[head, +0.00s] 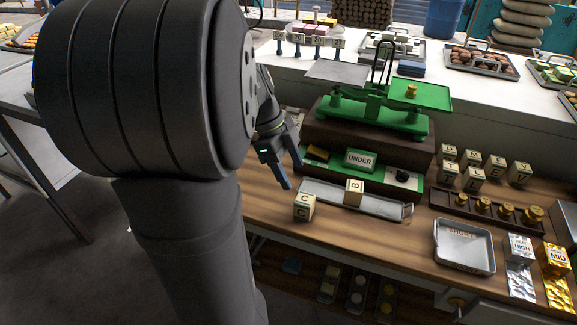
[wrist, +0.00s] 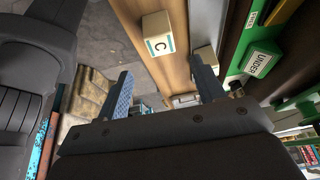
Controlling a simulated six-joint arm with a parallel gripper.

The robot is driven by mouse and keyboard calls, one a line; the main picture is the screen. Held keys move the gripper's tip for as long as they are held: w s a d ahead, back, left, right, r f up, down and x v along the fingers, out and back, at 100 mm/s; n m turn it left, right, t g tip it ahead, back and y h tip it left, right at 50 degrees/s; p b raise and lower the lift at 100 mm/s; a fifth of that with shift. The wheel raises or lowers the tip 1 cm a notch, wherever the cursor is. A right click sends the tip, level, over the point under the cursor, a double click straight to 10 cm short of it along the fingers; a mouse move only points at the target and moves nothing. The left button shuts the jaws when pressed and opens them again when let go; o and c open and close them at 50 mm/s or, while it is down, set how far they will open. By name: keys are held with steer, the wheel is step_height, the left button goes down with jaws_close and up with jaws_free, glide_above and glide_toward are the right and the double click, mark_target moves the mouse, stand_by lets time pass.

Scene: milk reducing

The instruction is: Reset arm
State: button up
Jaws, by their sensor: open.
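My gripper (head: 286,172) is in the head view above the left part of the wooden counter, left of the green balance scale. It is open and nothing shows between its fingers. In the wrist view my gripper (wrist: 162,90) shows its two fingers spread apart. A cream block marked C (head: 304,207) stands on the counter just below and right of the fingers; it also shows in the wrist view (wrist: 158,46), apart from them. My dark arm covers the left of the head view.
A block marked B (head: 354,192) sits on the long metal tray (head: 385,207). The green scale (head: 378,104) with its UNDER sign (head: 360,160) stands behind. Right are brass weights (head: 507,211), letter blocks (head: 473,178) and a shallow metal tray (head: 449,258).

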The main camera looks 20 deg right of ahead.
mark_target(309, 200)
steer(key=shift+f, duration=0.15)
steer(key=x, duration=1.1)
steer(key=shift+s+d+f, duration=0.1)
steer(key=shift+s+f, duration=0.05)
steer(key=shift+f, duration=0.1)
steer(key=shift+d+r, duration=0.1)
steer(key=shift+r, duration=1.7)
steer(key=shift+f, duration=0.1)
